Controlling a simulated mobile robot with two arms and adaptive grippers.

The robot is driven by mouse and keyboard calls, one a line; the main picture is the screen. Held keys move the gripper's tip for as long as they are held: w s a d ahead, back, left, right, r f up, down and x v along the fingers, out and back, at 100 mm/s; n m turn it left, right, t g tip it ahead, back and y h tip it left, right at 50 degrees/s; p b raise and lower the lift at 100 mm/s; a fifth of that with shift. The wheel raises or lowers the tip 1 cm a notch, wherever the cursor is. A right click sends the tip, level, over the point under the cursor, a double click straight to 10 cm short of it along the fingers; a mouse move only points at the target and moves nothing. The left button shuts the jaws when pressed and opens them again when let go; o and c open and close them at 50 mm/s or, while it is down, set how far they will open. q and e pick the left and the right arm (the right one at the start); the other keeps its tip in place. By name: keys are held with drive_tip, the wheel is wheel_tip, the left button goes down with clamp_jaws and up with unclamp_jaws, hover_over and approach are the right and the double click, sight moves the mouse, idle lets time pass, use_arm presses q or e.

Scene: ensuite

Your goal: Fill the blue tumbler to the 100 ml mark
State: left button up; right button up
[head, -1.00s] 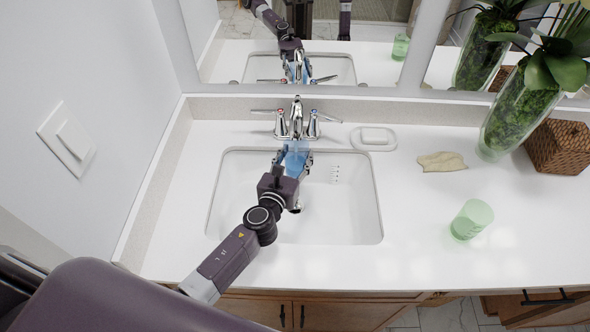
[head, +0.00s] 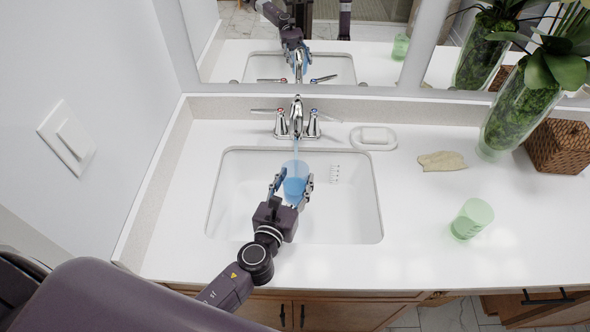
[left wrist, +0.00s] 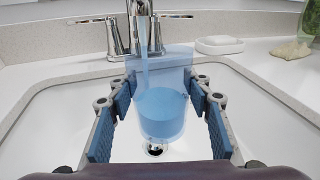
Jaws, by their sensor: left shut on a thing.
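My left gripper (head: 292,185) is shut on the translucent blue tumbler (head: 295,171), one finger on each side. It holds the tumbler roughly upright over the sink, just in front of the faucet (head: 296,118). A thin stream of water (head: 296,146) runs from the spout down to the tumbler. In the left wrist view, the tumbler (left wrist: 178,62) holds darker blue water (left wrist: 161,108) in its lower part, and the stream comes down at its back. I cannot make out a 100 ml mark on the tumbler. My right gripper is not in view.
The white sink (head: 235,205) is otherwise empty. A glass vase (head: 517,112) and woven box (head: 559,147) stand at far right. A mirror is behind.

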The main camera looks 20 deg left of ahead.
use_arm(q)
drive_tip(key=shift+s+d, duration=0.1)
drive_tip(key=shift+s, duration=0.15)
drive_tip(key=shift+r, duration=0.1)
drive_tip(key=shift+s+r+p, duration=0.15)
drive_tip(key=shift+r+p, duration=0.5)
drive_tip(key=shift+p, duration=0.05)
drive_tip(key=s+d+r+p, duration=0.1)
drive_tip(key=s+r+p, duration=0.2)
drive_tip(key=r+p, duration=0.5)
drive_tip(key=shift+s+r+p, duration=0.25)
drive_tip(key=shift+r+p, duration=0.15)
drive_tip(key=shift+r, duration=0.35)
drive_tip(key=shift+f, duration=0.1)
